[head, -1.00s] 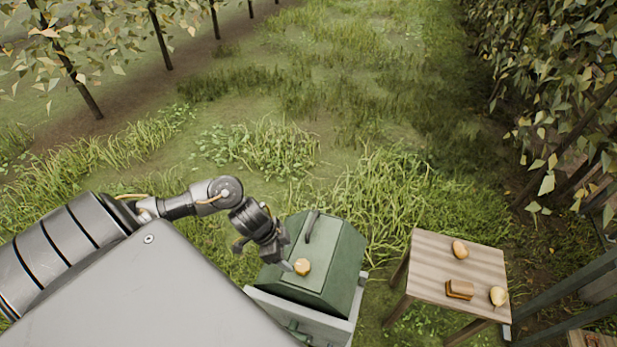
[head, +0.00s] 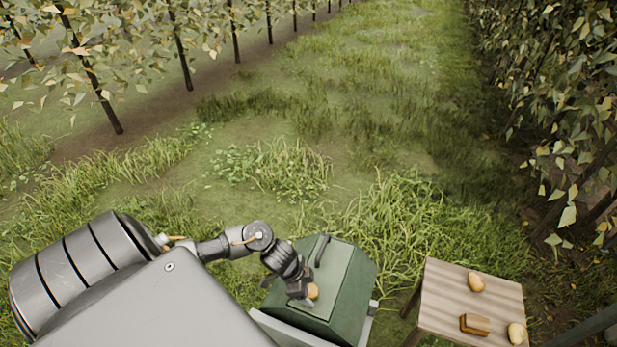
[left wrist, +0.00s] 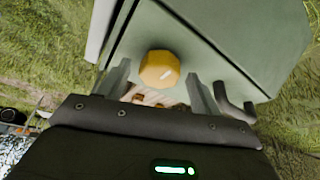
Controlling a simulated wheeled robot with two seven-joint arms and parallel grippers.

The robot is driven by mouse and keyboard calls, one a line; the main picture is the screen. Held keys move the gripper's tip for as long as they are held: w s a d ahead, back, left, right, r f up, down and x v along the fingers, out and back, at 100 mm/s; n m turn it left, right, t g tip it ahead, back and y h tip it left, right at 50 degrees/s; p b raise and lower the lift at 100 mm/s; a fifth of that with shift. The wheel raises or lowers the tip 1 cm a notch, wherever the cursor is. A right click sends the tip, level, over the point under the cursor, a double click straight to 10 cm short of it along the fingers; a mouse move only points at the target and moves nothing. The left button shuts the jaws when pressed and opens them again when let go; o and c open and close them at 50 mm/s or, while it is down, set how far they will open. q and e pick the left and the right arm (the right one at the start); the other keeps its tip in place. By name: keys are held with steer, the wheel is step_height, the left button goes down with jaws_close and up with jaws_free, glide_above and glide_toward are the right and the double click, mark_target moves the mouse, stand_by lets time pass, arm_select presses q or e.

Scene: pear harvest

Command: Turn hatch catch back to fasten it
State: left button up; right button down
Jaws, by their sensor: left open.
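The hatch catch is a yellow-orange knob (head: 313,291) on the sloping lid of a green box (head: 345,295). In the left wrist view the knob (left wrist: 160,70) has a short pale mark on its face and sits just beyond the fingertips. My left gripper (head: 306,298) is at the knob and partly covers it in the head view. Its two fingers (left wrist: 158,82) are apart, one toward each side of the knob; I cannot tell whether they touch it. A dark handle (head: 322,251) lies along the top of the box. My right gripper is not in view.
A wooden table (head: 445,295) stands to the right of the box. It bears a pear (head: 477,283), a brown block (head: 475,324) and another pear (head: 516,333). Grass surrounds the box, with trees at the left and a leafy row at the right.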

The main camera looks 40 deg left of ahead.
arm_select(q)
steer(key=shift+w+f, duration=0.1)
steer(key=shift+f, duration=0.15)
steer(key=c, duration=1)
